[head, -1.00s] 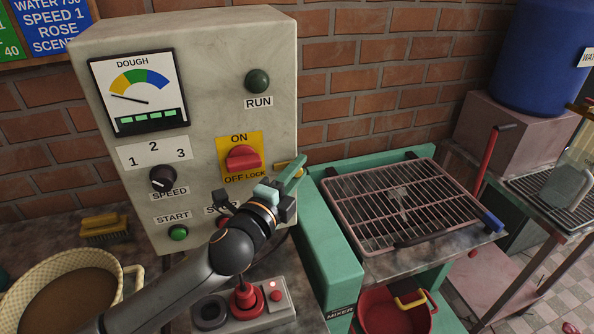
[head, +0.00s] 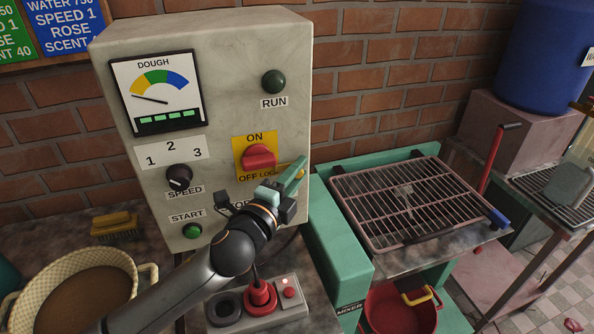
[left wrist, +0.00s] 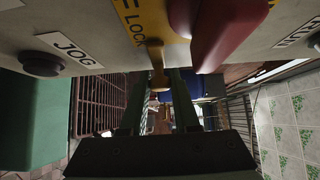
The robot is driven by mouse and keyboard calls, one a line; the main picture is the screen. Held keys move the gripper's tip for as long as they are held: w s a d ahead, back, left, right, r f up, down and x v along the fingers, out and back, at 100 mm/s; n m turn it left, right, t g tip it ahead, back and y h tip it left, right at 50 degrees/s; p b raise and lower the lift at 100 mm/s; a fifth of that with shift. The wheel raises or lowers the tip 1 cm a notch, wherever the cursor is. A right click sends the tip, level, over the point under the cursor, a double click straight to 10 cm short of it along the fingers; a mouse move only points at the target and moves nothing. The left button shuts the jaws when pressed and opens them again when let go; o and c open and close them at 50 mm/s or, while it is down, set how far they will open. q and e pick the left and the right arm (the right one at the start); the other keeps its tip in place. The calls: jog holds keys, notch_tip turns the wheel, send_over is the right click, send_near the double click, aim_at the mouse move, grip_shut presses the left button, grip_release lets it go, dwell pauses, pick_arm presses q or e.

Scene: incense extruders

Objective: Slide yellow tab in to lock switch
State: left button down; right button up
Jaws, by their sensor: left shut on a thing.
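The red switch (head: 259,157) sits on its yellow plate (head: 241,146) between the ON and OFF labels, its handle lying roughly level. The yellow tab (head: 300,173) lies by the word LOCK at the plate's lower right; my fingers partly hide it. My left gripper (head: 290,178) is shut on the tab at the panel's right edge. In the left wrist view, the tab (left wrist: 157,68) reaches between the two fingers (left wrist: 158,100), with the red switch (left wrist: 222,30) close to its right. Whether the tab touches the switch is unclear. My right gripper is not in view.
A speed knob (head: 179,177) and green start button (head: 192,231) are on the panel, left of my arm. A red joystick (head: 260,296) stands below. The green mixer (head: 338,240) and a wire rack (head: 410,200) are at the right.

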pick_arm(q)
jog(key=shift+a+f, duration=0.15)
jog(key=shift+a, duration=0.05)
jog(key=c, duration=1.1)
grip_release()
jog(key=shift+o, duration=1.3)
jog(key=shift+a, duration=0.15)
jog(key=shift+o, duration=0.8)
jog(key=b+v, duration=0.1)
jog(key=v, duration=1.1)
jog(key=shift+s, duration=0.25)
